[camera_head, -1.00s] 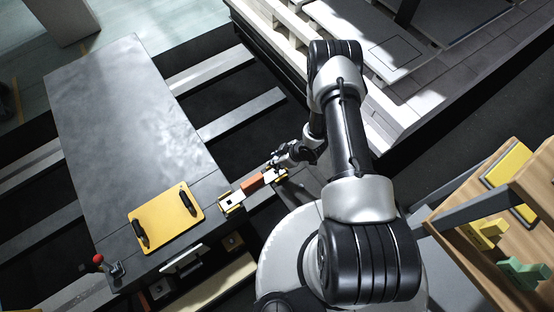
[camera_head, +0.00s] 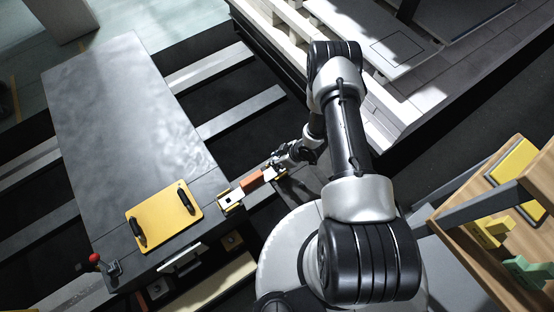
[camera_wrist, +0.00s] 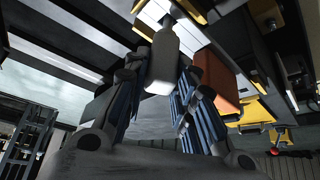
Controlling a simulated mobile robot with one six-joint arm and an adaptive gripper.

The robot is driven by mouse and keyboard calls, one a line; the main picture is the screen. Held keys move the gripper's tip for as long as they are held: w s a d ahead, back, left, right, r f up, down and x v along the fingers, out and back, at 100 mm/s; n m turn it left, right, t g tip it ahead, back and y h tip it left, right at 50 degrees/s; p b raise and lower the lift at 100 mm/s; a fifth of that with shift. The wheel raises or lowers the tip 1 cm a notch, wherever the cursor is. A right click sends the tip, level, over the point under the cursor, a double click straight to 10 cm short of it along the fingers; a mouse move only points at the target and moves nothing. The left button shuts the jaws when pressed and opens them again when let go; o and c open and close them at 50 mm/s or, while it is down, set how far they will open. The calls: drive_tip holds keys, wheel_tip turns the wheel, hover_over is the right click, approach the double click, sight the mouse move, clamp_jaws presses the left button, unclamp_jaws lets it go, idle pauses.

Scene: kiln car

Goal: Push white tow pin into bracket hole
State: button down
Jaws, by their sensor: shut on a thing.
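The white tow pin (camera_wrist: 163,62) is between the fingers of my gripper (camera_wrist: 160,80) in the wrist view, which is shut on it. In the head view my gripper (camera_head: 276,165) is at the right end of a pale bar with yellow ends and an orange block (camera_head: 252,181) on it. The orange block also shows right of the fingers in the wrist view (camera_wrist: 216,82). A pale and yellow bracket part (camera_wrist: 150,14) lies beyond the pin's far end. I cannot tell whether the pin's tip is in the hole.
The dark grey car deck (camera_head: 130,120) carries a yellow plate (camera_head: 164,215) with two black handles. A red-knobbed lever (camera_head: 96,259) stands at its corner. A wooden table (camera_head: 500,265) with yellow and green pieces is at the right. Pale stacked beams (camera_head: 285,50) are behind the arm.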

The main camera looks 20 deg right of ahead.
drive_tip(key=shift+f+b, duration=1.1)
drive_tip(key=shift+f, duration=0.25)
drive_tip(key=c, duration=1.2)
unclamp_jaws()
drive_tip(key=shift+c, duration=0.2)
drive_tip(key=shift+o, duration=0.4)
drive_tip(key=shift+o, duration=0.8)
drive_tip(key=shift+r, duration=0.15)
drive_tip(key=shift+p+v, duration=1.6)
drive_tip(key=shift+v, duration=0.6)
drive_tip(key=shift+r, duration=0.1)
